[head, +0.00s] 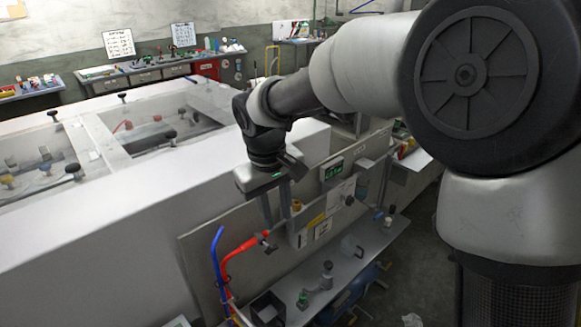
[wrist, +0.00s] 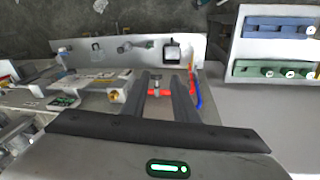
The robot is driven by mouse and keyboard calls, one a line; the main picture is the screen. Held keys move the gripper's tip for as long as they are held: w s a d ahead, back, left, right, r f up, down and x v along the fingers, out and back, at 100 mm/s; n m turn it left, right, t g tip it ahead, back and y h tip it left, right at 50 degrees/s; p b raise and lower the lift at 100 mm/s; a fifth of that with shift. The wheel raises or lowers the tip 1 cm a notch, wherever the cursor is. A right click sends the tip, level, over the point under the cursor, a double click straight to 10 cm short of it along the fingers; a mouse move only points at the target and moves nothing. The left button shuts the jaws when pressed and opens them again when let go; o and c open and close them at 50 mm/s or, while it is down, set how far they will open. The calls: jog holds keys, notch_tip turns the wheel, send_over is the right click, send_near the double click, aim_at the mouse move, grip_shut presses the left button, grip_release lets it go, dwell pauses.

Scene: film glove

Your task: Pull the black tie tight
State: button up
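A red hose (head: 243,249) bends along the upright panel in the head view, beside a blue hose (head: 217,252). A small dark piece (head: 268,245) sits at the red hose's end and may be the black tie; it is too small to be sure. My gripper (head: 279,221) points down just above that end, its fingers apart. In the wrist view my gripper (wrist: 160,76) is open, with the red hose (wrist: 160,93) showing between and beyond the fingers. The blue hose (wrist: 198,96) is right of them. Nothing appears held; I cannot tell whether a finger touches anything.
A shelf (head: 340,272) below carries a dark square bin (head: 267,307), a small fitting (head: 326,274) and a clear cup (head: 351,246). A large white enclosure (head: 140,215) fills the left. Labels and a display (head: 333,169) are on the panel's right.

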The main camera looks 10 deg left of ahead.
jog(key=n+g, duration=0.2)
send_over(234, 293)
notch_tip(234, 293, down, 12)
jog(key=shift+y, duration=0.3)
notch_tip(234, 293, down, 17)
jog(key=shift+a+f+p, duration=0.1)
jog(key=shift+p, duration=0.55)
jog(key=shift+c, duration=0.3)
grip_shut()
